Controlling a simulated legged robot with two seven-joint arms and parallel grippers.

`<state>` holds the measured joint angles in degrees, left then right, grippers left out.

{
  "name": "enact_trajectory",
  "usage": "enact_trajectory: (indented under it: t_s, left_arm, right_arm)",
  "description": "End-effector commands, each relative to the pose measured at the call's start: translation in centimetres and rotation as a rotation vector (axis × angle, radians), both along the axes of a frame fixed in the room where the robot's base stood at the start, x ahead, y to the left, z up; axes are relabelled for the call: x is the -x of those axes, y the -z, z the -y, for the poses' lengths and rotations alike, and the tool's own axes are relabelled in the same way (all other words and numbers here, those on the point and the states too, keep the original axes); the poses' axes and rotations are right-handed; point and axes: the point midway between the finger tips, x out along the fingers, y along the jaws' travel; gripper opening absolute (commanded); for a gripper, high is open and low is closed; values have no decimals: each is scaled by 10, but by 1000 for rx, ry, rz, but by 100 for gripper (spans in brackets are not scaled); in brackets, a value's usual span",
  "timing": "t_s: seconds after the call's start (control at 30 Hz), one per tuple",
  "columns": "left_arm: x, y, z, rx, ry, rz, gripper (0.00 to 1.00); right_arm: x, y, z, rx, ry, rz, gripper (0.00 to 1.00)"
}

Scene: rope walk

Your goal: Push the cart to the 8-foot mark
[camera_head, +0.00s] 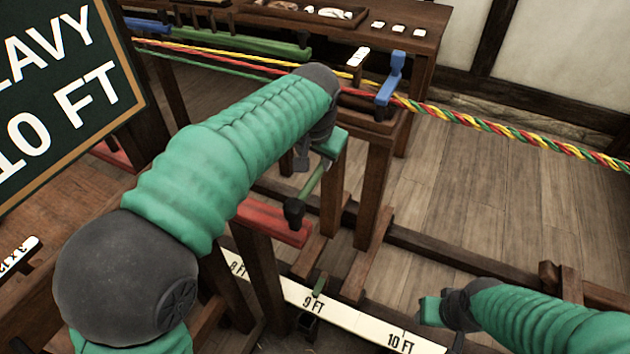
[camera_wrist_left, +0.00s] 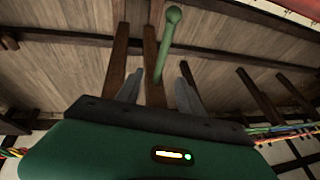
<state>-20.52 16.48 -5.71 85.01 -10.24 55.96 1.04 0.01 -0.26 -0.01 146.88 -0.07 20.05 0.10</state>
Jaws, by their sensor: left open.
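The wooden cart (camera_head: 375,185) stands upright, with a blue latch (camera_head: 390,80) on top and the twisted rope (camera_head: 520,135) passing at its top. A small green pointer (camera_head: 320,284) stands by the 9 FT label of the white scale (camera_head: 355,320); the 8 FT mark (camera_head: 238,265) lies to its left. My left gripper (camera_head: 314,158) is beside the cart's left side, partly hidden by my arm. In the left wrist view its fingers (camera_wrist_left: 160,75) are apart, with a green ball-ended handle (camera_wrist_left: 167,45) showing between and beyond them; contact is unclear. My right gripper (camera_head: 436,309) is low near the 10 FT label.
A red bar (camera_head: 272,222) lies left of the cart. A long wooden bench (camera_head: 425,35) is at the back. Dark rails cross the plank floor (camera_head: 480,190), which is mostly clear at the right.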

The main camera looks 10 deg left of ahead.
Motion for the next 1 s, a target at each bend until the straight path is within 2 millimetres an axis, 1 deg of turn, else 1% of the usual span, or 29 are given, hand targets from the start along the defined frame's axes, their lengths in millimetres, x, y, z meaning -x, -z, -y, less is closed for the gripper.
enact_trajectory:
  t_s: [0.03,0.17,0.23,0.6,0.7,0.8,0.9,1.0]
  left_arm:
    - [-1,8,-1,1,-2,0,45]
    - [-4,16,-3,1,-3,-1,45]
    - [-8,28,-3,-1,-3,-2,45]
    - [-49,117,-10,-1,-3,-4,45]
    - [-59,136,-12,0,-4,-2,45]
    - [-65,150,-13,-1,-3,-2,45]
    - [-69,156,-13,0,-2,0,45]
    - [-71,158,-13,0,-2,0,45]
  right_arm:
    - [0,8,-1,0,-1,0,44]
    - [0,9,-1,0,-1,0,44]
    - [0,14,0,0,-1,1,44]
    - [-1,46,0,0,-1,-1,44]
    - [-1,52,-1,0,-1,-1,44]
    - [-1,56,-1,0,-1,-1,44]
    - [-1,58,-1,0,-1,-1,44]
    - [-1,58,-1,-1,-1,-1,44]
